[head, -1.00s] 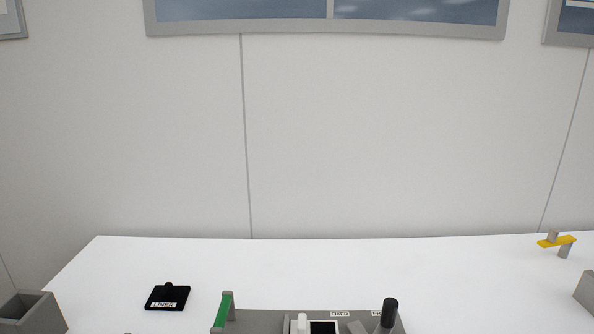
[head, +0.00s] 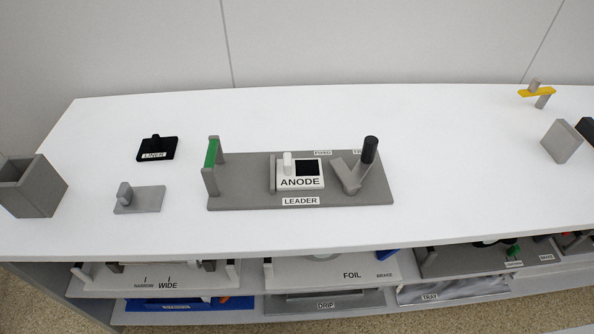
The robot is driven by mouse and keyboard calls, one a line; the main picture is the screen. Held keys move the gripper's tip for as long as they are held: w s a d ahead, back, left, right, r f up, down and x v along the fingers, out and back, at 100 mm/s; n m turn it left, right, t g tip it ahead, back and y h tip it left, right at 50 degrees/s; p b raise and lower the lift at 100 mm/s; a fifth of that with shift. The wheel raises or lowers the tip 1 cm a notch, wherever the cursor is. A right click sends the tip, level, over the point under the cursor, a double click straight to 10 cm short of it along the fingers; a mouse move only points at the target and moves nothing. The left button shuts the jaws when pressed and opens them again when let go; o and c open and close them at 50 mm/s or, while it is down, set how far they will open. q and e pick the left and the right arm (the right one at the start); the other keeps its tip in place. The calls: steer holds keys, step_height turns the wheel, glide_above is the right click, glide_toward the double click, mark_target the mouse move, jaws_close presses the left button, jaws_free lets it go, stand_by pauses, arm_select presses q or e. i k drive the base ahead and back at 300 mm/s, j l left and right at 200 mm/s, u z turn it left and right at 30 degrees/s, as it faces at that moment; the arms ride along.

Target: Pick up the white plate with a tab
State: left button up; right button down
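A white plate labelled ANODE (head: 284,183) sits on a grey base labelled LEADER (head: 240,198) near the middle of the table. A small white upright tab (head: 288,163) stands at its back left, beside a black square (head: 311,167). To its right on the same base is a grey angled piece with a black-topped post (head: 370,150). To its left is a grey frame with a green bar (head: 211,153). Neither of my grippers is in view.
A black LINER plate (head: 158,146), a grey plate with a knob (head: 146,202) and a grey open box (head: 42,190) are on the left. A yellow-barred stand (head: 536,92) and a grey block (head: 561,142) are on the right. Loaded shelves lie below the front edge.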

mark_target(299, 173)
steer(key=j+z, duration=0.4)
steer(key=k+j+z, duration=0.2)
steer(key=j+z, duration=0.15)
steer(key=k+j+z, duration=0.15)
steer(key=j+z, duration=0.25)
